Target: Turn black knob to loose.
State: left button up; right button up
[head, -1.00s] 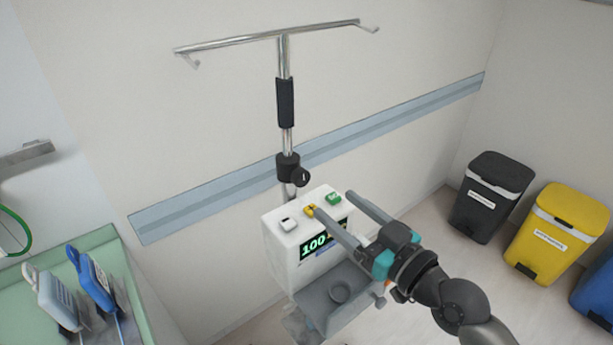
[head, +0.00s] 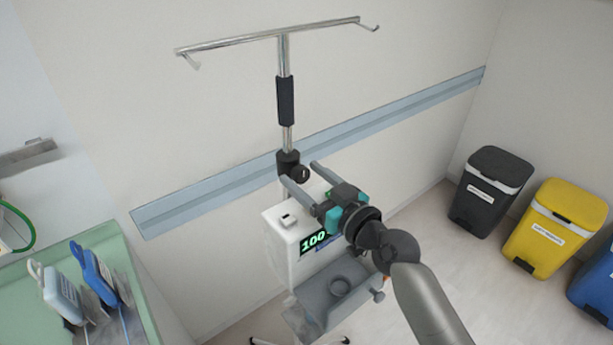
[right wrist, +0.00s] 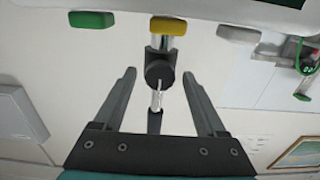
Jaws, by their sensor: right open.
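The black knob (head: 301,174) sticks out of the black clamp (head: 287,161) on the chrome pole (head: 286,138). My right gripper (head: 299,170) is open, with its two fingers reaching toward the knob. In the right wrist view the knob (right wrist: 160,68) appears centred between the open fingertips (right wrist: 159,72), with a gap on each side. A pale mark runs down the knob's face. Whether the tips are level with the knob in depth, I cannot tell. My left gripper is out of view.
Below the knob stands a white pump box (head: 281,237) with a lit green "100" display (head: 314,240). Its yellow button (right wrist: 167,26) and green button (right wrist: 92,19) show in the right wrist view. Black (head: 487,190) and yellow (head: 554,230) bins stand at the right. A green-topped surface (head: 20,310) is at the left.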

grip_shut()
dwell(0.4)
jog(key=shift+m, duration=0.4)
jog(key=m+p, duration=0.1)
jog(key=m, duration=0.3)
jog(key=shift+d+m, duration=0.1)
jog(key=shift+m, duration=0.3)
jog(key=m+p, duration=0.1)
jog(key=m, duration=0.5)
jog(key=shift+w, duration=0.1)
jog(key=m+p, duration=0.1)
jog(key=m, duration=0.5)
jog(key=shift+m, duration=0.4)
jog(key=m+p, duration=0.1)
jog(key=m, duration=0.4)
jog(key=shift+f, duration=0.2)
jog(key=shift+m, duration=0.4)
